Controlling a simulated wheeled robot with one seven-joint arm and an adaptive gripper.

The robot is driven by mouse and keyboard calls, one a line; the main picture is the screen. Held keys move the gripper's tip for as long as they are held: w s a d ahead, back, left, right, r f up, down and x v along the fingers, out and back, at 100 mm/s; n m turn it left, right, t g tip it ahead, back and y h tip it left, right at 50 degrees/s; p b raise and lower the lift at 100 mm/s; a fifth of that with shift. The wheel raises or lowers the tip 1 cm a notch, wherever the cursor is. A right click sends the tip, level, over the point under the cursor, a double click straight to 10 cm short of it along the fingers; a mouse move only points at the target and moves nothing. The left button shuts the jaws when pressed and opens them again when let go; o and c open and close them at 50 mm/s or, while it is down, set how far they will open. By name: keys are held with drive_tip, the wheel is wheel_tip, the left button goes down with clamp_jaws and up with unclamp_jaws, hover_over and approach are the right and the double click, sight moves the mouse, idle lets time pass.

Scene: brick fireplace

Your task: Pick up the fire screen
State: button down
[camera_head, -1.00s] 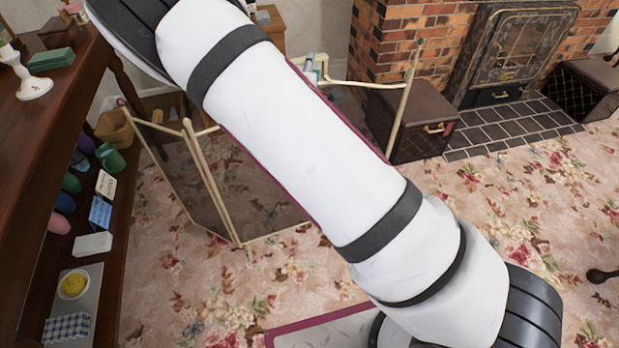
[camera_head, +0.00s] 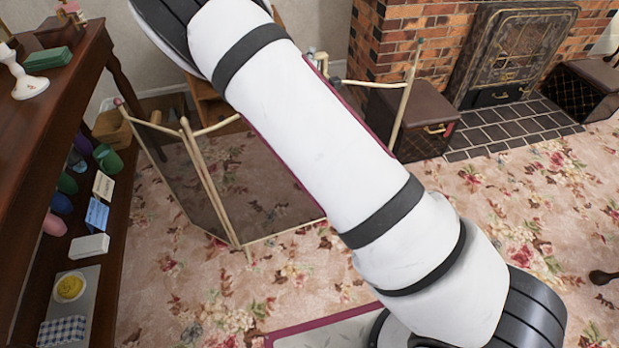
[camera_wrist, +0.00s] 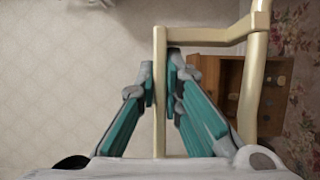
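The fire screen (camera_head: 247,185) is a folding screen with a cream frame and dark mesh panels. It stands upright on the flowered carpet in the head view, and my arm hides its middle. In the wrist view a cream rail of the screen (camera_wrist: 159,125) runs between the teal fingers of my gripper (camera_wrist: 160,72). The fingers converge on the rail from both sides with hardly any gap, so the gripper looks shut on it.
A dark wooden shelf unit (camera_head: 88,120) with coloured items stands at the left. A brown box (camera_head: 425,120) and the brick fireplace (camera_head: 395,45) are behind at right. A wooden cabinet (camera_wrist: 215,75) shows beyond the rail. Carpet is clear in front of the screen.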

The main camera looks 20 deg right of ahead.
drive_tip(key=shift+r, duration=0.2)
idle(0.3)
drive_tip(key=shift+r+p, duration=0.55)
drive_tip(key=shift+r, duration=1.25)
drive_tip(key=s+r+p, duration=0.1)
drive_tip(key=s+p, duration=0.1)
drive_tip(key=s, duration=1.4)
drive_tip(key=shift+a+r+p, duration=0.15)
drive_tip(key=shift+p, duration=0.2)
drive_tip(key=shift+r, duration=0.1)
